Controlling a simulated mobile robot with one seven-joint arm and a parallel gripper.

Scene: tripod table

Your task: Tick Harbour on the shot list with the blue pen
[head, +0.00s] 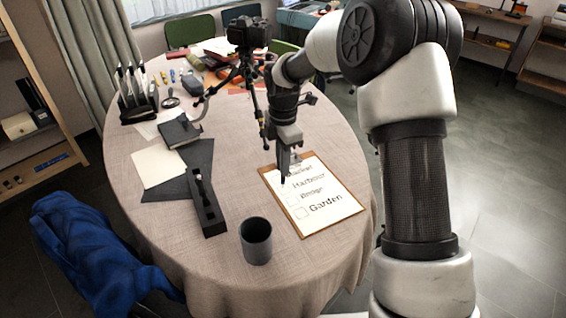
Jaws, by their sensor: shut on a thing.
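The shot list (331,213) is a white sheet on a brown clipboard, lying on the table's right side. I read Harbour (309,183), a line that looks like Bridge (312,195), and Garden (326,204). A top line is partly hidden by my gripper. Boxes show left of the lower lines; the Harbour box is mostly hidden. My gripper (288,170) points down over the list's upper left, shut on a slim pen (284,181). Only the pen's dark lower end shows, close to the Harbour line; its blue is not visible. I cannot tell whether the tip touches the paper.
A grey cup (256,242) stands in front of the list. A camera on a tripod (247,68) stands behind my gripper. The table's right edge is near the clipboard.

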